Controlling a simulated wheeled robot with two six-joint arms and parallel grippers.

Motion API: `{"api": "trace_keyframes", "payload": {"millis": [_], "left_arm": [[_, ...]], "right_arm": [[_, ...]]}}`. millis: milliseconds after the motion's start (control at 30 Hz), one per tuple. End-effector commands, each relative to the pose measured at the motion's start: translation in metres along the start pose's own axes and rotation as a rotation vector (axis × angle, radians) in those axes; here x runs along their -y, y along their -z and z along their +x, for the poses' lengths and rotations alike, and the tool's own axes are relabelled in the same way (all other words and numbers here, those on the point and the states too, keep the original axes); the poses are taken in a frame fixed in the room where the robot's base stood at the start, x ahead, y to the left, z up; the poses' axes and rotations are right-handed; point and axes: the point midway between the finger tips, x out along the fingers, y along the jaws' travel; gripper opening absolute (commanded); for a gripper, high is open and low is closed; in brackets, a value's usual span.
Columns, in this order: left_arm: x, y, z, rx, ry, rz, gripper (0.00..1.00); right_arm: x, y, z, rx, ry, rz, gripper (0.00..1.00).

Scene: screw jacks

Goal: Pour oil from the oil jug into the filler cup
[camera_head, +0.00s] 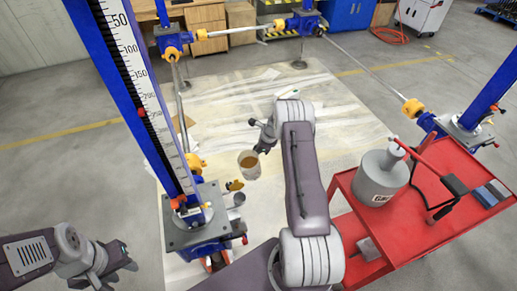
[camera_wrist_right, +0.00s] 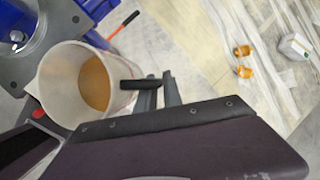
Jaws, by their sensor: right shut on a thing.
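The oil jug (camera_head: 249,165) is a whitish, open-topped vessel with amber oil inside. In the right wrist view the jug (camera_wrist_right: 72,85) shows from above, with oil visible well below its rim. My right gripper (camera_head: 263,135) is shut on the jug at its side, and the jug is close to the front-left blue screw jack. A small grey cup (camera_head: 239,198), which looks like the filler cup, is beside that jack's gearbox, just below the jug in the picture. My left gripper (camera_head: 122,263) is open and empty at lower left, away from both.
A red cart (camera_head: 432,215) at right carries a grey can (camera_head: 380,178) and tools. The blue jack column (camera_head: 133,95) with its scale rises left of the jug. A yellow fitting (camera_head: 235,185) is near the cup. The pale floor sheet (camera_head: 330,130) is mostly clear.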

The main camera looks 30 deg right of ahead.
Motion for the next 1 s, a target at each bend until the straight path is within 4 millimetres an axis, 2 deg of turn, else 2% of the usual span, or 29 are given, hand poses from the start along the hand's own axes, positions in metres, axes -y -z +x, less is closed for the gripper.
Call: {"api": "trace_keyframes", "payload": {"millis": [1000], "left_arm": [[0.001,-0.003,0.032,0.0,0.0,0.0,0.36]], "right_arm": [[-0.005,-0.005,-0.004,-0.01,0.068,-0.027,0.0]]}}
